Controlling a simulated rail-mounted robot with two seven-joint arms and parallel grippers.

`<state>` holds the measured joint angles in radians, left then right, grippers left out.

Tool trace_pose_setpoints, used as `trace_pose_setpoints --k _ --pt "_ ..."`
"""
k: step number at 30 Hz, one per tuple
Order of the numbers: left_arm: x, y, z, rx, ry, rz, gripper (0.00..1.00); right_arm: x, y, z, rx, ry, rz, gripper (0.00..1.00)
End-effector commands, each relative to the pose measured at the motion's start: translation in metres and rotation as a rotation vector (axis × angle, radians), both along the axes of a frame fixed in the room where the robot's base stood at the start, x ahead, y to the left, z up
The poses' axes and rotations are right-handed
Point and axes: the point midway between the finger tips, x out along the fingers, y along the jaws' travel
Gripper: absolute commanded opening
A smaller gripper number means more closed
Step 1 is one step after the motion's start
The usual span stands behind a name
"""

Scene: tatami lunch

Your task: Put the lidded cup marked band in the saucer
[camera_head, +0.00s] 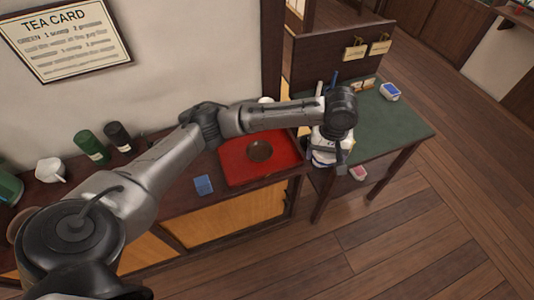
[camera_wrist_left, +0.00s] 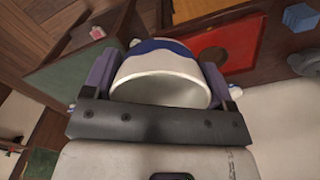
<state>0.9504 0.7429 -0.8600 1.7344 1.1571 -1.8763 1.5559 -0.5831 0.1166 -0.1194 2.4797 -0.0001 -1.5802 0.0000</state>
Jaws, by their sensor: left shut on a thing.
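My left gripper (camera_head: 327,160) hangs right of the red tray, near the left edge of the green-topped table; in the left wrist view, it (camera_wrist_left: 160,85) is shut on a white cup with a blue band (camera_wrist_left: 168,68). In the head view the cup (camera_head: 334,140) is partly hidden by my wrist. I cannot make out its lid. The dark brown round saucer (camera_head: 259,151) lies empty on the red tray (camera_head: 233,176), left of the gripper. The saucer (camera_wrist_left: 213,57) also shows beyond the cup in the left wrist view. My right gripper is not in view.
A blue block (camera_head: 203,185) lies left of the tray. A green canister (camera_head: 91,147), a dark canister (camera_head: 118,135) and a white pot (camera_head: 51,170) stand further left. The green table (camera_head: 400,125) carries a blue-and-white box (camera_head: 390,92); its right part is clear.

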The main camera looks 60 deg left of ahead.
Motion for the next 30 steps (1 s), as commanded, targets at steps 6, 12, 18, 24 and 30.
trace_pose_setpoints --k 6,12,18,24,30 --pt "0.0 0.077 -0.074 0.004 0.008 0.531 0.48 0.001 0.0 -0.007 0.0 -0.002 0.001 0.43" --pt "-0.012 0.125 -0.113 0.003 0.004 0.826 0.48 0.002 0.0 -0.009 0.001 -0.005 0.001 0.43" --pt "-0.021 0.151 -0.133 0.003 0.002 0.951 0.48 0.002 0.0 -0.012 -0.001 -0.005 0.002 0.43" --pt "-0.031 0.189 -0.157 0.006 0.0 0.973 0.48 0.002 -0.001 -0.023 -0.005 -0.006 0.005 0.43" --pt "-0.04 0.227 -0.181 0.004 0.0 0.97 0.48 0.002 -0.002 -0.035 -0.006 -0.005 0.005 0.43"
